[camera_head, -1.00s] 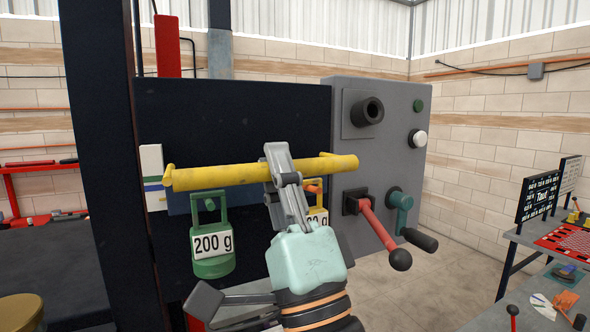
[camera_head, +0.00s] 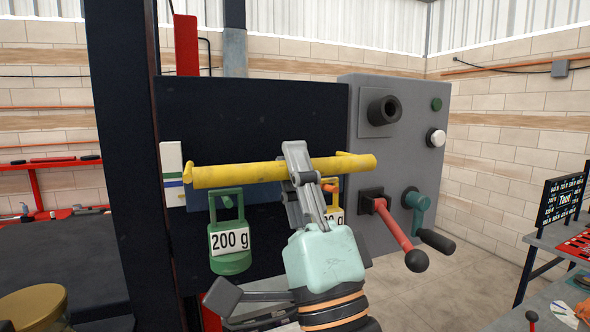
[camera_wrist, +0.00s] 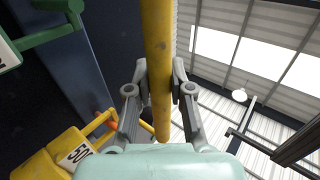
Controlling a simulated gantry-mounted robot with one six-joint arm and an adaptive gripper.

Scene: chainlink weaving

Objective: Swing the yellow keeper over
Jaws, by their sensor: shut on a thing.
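The yellow keeper (camera_head: 235,174) is a long round bar lying nearly level across the front of the dark panel, its right end slightly higher. A small nub shows near each end. My gripper (camera_head: 298,165) is shut on the bar right of its middle, reaching up from below. In the wrist view the keeper (camera_wrist: 158,35) runs between the two fingers (camera_wrist: 159,80). A green 200 g weight (camera_head: 230,258) hangs below the bar's left part. A yellow weight (camera_wrist: 55,150) is partly hidden behind my gripper in the head view.
A grey control box (camera_head: 405,100) stands at the right, with a red lever (camera_head: 398,230) and a teal crank (camera_head: 418,205) close to the bar's right end. A dark post (camera_head: 125,150) stands at the left. A side bench (camera_head: 545,265) is at the far right.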

